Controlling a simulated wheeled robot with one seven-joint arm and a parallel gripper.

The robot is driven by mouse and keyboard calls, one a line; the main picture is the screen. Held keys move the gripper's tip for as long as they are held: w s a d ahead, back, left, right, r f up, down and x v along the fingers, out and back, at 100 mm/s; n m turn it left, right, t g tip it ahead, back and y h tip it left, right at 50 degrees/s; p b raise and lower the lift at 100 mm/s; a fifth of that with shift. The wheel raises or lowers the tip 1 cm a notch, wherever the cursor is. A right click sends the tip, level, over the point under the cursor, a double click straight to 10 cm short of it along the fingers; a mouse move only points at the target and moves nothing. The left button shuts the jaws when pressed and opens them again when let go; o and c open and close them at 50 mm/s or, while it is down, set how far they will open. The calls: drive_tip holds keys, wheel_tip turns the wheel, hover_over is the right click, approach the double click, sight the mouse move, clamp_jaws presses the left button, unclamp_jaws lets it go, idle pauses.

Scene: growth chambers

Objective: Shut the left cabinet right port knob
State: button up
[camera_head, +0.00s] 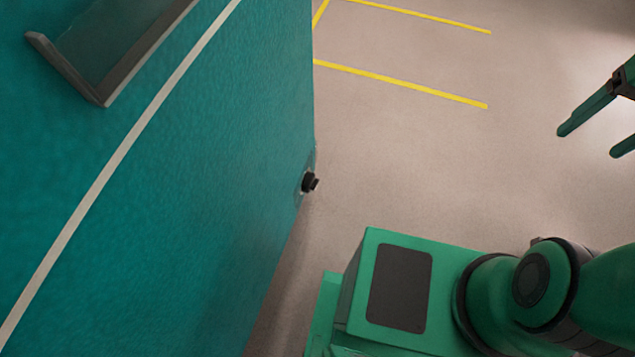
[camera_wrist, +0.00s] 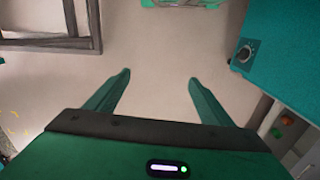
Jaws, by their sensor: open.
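A teal cabinet (camera_head: 190,190) fills the left side of the head view. A small black knob (camera_head: 309,182) sticks out from its right side, low down. In the wrist view a round dark knob with a pale ring (camera_wrist: 244,53) sits on a teal cabinet face (camera_wrist: 285,55) at the upper right. I cannot tell for certain that both views show the same knob. My gripper (camera_head: 590,143) is at the far right of the head view, well apart from the cabinet. In the wrist view its two green fingers (camera_wrist: 159,77) are spread and empty, left of the knob.
Bare floor (camera_head: 420,160) with yellow lines (camera_head: 400,83) lies between cabinet and gripper. In the wrist view a dark frame (camera_wrist: 50,42) stands upper left, a green object (camera_wrist: 185,3) is at the top edge, and a panel with green and red buttons (camera_wrist: 280,127) is lower right.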

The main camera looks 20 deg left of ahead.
drive_tip(key=w+a+f+n+y, duration=0.1)
drive_tip(key=w+a+f+n, duration=0.3)
drive_tip(key=w+a+f, duration=0.45)
drive_tip(key=w+a+f+n+y, duration=0.1)
drive_tip(key=w+a+f+n, duration=0.35)
drive_tip(key=w+f, duration=0.55)
drive_tip(key=w+a+f+n+g+y, duration=0.1)
drive_tip(key=w+a+f+n+y, duration=0.25)
drive_tip(key=a+f, duration=1)
drive_tip(key=n+g+y, duration=0.2)
drive_tip(key=n+y, duration=0.2)
drive_tip(key=n, duration=0.1)
approach(317, 184)
drive_tip(key=x, duration=0.9)
drive_tip(key=shift+w+a+f, duration=0.1)
drive_tip(key=shift+w+a, duration=0.05)
drive_tip(key=shift+c, duration=0.3)
drive_tip(key=c, duration=0.8)
